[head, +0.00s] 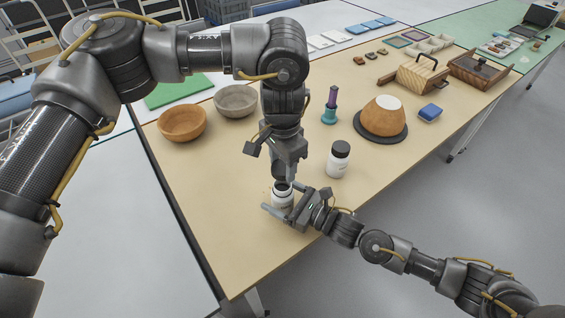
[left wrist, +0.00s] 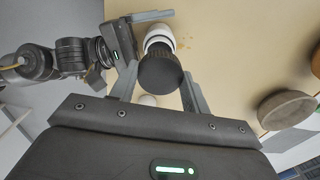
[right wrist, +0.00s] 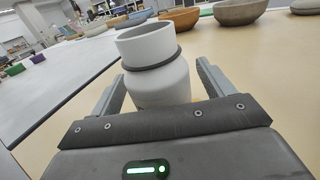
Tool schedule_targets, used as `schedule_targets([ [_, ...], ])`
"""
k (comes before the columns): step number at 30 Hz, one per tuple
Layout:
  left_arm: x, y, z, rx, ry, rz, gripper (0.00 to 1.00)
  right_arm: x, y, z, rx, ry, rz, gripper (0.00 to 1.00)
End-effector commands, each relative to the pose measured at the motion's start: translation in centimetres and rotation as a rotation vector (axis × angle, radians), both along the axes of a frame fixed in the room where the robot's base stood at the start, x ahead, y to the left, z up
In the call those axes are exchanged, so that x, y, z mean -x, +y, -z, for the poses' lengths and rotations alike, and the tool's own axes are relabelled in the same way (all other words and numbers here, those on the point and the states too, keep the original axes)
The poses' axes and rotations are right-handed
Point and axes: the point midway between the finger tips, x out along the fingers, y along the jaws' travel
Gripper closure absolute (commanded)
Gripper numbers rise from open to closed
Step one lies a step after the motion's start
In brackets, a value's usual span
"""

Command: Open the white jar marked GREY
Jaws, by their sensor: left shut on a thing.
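The white jar (head: 283,200) stands on the tan table near its front edge. Its mouth shows uncovered in the right wrist view (right wrist: 150,75), with a dark ring round its neck. My left gripper (head: 283,178) points down above the jar, shut on the black lid (left wrist: 160,70), which is apart from the mouth. My right gripper (head: 285,207) lies low at the table with its fingers on either side of the jar. A gap shows beside its right finger in the right wrist view. I cannot read any marking on this jar.
A second white jar with a dark lid (head: 338,160) stands close by, to the right. A purple-and-teal spool (head: 330,108) and an upturned bowl (head: 384,116) are behind. Two bowls, orange-brown (head: 182,123) and grey (head: 236,101), stand back left. The table left of the jar is clear.

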Motion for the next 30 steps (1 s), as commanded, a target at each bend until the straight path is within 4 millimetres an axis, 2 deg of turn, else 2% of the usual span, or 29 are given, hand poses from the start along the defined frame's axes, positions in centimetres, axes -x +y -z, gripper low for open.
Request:
schedule_targets([
  [8,0.0,0.0,0.2,0.000,0.000,0.000,0.80,0.4,-0.6,0.1,0.001,0.001,0.000,0.19],
  [21,0.0,0.0,1.5,0.000,0.000,0.000,0.80,4.8,-7.8,0.2,0.002,0.001,0.001,0.19],
  [26,0.0,0.0,1.8,0.000,0.000,0.000,0.80,5.9,-9.6,0.2,0.002,0.001,0.001,0.19],
  [30,0.0,0.0,1.9,0.000,0.000,0.000,0.80,6.3,-10.2,0.1,0.000,0.000,0.000,0.19],
])
